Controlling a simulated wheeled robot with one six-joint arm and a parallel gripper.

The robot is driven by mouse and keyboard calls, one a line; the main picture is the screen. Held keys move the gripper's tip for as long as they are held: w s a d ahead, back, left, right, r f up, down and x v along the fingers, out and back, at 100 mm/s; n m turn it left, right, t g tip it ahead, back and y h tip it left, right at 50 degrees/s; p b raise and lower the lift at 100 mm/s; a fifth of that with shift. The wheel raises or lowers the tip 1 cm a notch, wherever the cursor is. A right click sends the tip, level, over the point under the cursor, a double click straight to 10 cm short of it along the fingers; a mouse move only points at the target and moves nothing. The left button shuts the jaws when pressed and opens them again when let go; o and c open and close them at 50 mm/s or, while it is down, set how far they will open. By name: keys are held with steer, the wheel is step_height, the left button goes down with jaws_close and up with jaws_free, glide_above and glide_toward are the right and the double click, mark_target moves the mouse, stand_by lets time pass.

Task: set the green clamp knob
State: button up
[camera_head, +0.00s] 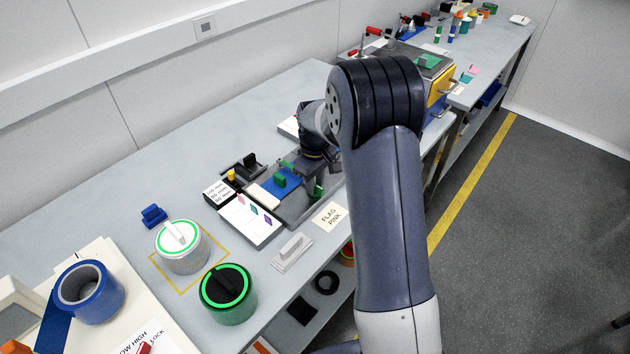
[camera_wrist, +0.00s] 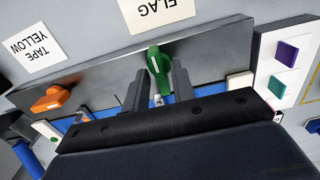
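The green clamp knob (camera_wrist: 158,62) shows in the wrist view on the front face of a grey metal fixture (camera_wrist: 95,72), its handle pointing roughly up and down in the picture. My gripper (camera_wrist: 159,72) is open, with one dark finger on each side of the knob's lower part. I cannot tell if either finger touches it. An orange knob (camera_wrist: 50,98) sits on the same face to the left. In the head view my arm hides much of the gripper; a green knob (camera_head: 318,191) shows on the fixture's front side below the wrist.
A "FLAG PINK" card (camera_head: 330,216) lies in front of the fixture. A white board with coloured shapes (camera_head: 250,220) lies left of it. A green-rimmed can (camera_head: 228,294), a white-lidded can (camera_head: 182,247) and blue tape (camera_head: 89,291) stand further left. The table behind the fixture is mostly clear.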

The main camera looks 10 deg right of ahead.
jaws_close()
steer(key=shift+m, duration=0.3)
steer(key=m+b, duration=0.1)
steer(key=m, duration=0.6)
steer(key=shift+b, duration=0.4)
steer(key=m, duration=0.5)
steer(key=shift+b, duration=0.3)
steer(key=m, duration=0.5)
steer(key=shift+m, duration=0.3)
